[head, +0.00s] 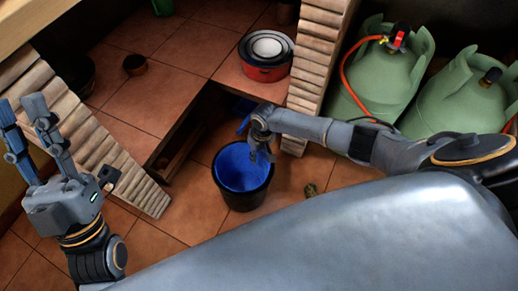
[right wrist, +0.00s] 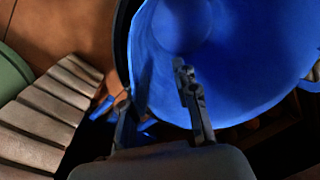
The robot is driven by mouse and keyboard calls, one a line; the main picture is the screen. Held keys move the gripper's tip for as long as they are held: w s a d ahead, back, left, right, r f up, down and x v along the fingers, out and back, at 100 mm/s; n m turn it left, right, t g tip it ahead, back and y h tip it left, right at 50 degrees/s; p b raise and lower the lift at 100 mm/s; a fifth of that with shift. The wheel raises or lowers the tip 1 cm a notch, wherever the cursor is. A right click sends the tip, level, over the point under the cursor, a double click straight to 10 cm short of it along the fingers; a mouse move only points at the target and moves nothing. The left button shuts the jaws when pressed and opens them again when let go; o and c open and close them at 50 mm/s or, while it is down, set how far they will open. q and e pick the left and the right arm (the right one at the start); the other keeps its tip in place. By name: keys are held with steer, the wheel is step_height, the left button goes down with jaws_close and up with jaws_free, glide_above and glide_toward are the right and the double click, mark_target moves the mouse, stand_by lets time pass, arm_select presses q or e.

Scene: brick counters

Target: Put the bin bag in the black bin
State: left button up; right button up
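The black bin (head: 243,200) stands upright on the tiled floor at centre. The blue bin bag (head: 240,167) lines its inside, and it fills much of the right wrist view (right wrist: 220,60). My right gripper (head: 262,152) is at the bin's far right rim. In the right wrist view its fingers (right wrist: 152,95) are apart, one over the blue bag inside the bin and the other by the outer edge; a gap shows between them. Blue pieces also show outside the rim there. My left gripper (head: 27,115) is open and empty at the far left, away from the bin.
Brick counter walls (head: 318,60) stand on the right and left (head: 85,130). Green gas bottles (head: 385,80) stand at right. A red pot (head: 266,70) with stacked bowls sits on the tiled shelf behind. Floor left of the bin is clear.

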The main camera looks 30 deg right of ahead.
step_height(320, 180, up, 12)
steer(key=d, duration=0.1)
stand_by(0.6)
steer(key=shift+w, duration=0.1)
stand_by(0.5)
